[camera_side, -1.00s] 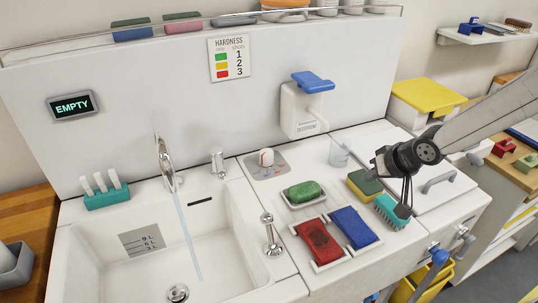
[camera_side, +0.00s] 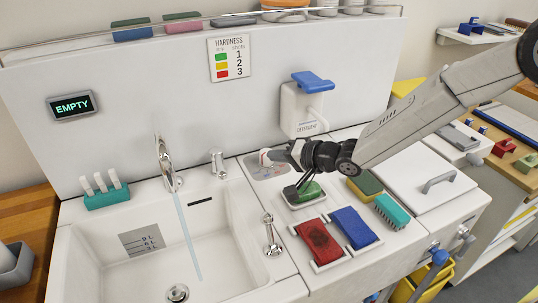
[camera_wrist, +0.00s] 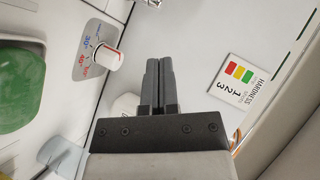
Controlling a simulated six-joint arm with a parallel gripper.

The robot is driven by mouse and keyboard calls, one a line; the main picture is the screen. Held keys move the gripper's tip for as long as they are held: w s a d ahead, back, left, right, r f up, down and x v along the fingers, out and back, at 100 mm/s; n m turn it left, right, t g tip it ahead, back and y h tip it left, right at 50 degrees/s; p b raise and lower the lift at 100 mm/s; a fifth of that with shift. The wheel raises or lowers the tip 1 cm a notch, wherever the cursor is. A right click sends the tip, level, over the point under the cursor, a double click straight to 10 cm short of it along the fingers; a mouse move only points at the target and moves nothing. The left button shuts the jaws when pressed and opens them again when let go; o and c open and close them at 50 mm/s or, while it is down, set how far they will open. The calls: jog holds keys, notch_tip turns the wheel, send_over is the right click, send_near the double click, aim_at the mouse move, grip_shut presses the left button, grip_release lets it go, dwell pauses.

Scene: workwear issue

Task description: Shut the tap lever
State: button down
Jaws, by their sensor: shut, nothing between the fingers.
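A chrome tap spout (camera_side: 166,165) stands behind the sink, and a stream of water (camera_side: 187,235) falls from it into the basin. A small chrome lever fitting (camera_side: 218,163) stands to its right at the sink's back edge. A chrome lever with a ball end (camera_side: 268,236) stands at the basin's right edge. The frames do not show which is the tap lever. My gripper (camera_side: 276,155) is shut and empty, pointing left above the counter near the backboard. Its closed fingers (camera_wrist: 160,85) show in the wrist view, beside a white temperature knob (camera_wrist: 106,57).
A green soap (camera_side: 304,192) lies below my gripper. Red (camera_side: 318,240) and blue (camera_side: 354,227) pads and a teal brush (camera_side: 391,211) lie to the right. A detergent dispenser (camera_side: 300,108) hangs behind. Space above the basin (camera_side: 150,275) is free.

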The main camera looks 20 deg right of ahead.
aim_at(223, 170)
jog(key=shift+s+a+f+x, duration=0.2)
jog(key=shift+s+a+x, duration=0.1)
jog(key=shift+x, duration=1.8)
jog(key=shift+s+a+f+x, duration=0.2)
jog(key=shift+s+a+x, duration=0.1)
jog(key=shift+x, duration=1.85)
jog(key=shift+s+a+f+x, duration=0.2)
jog(key=shift+s+a+x, duration=0.1)
jog(key=shift+x, duration=1.8)
jog(key=shift+s+a, duration=0.1)
jog(key=shift+a, duration=1.05)
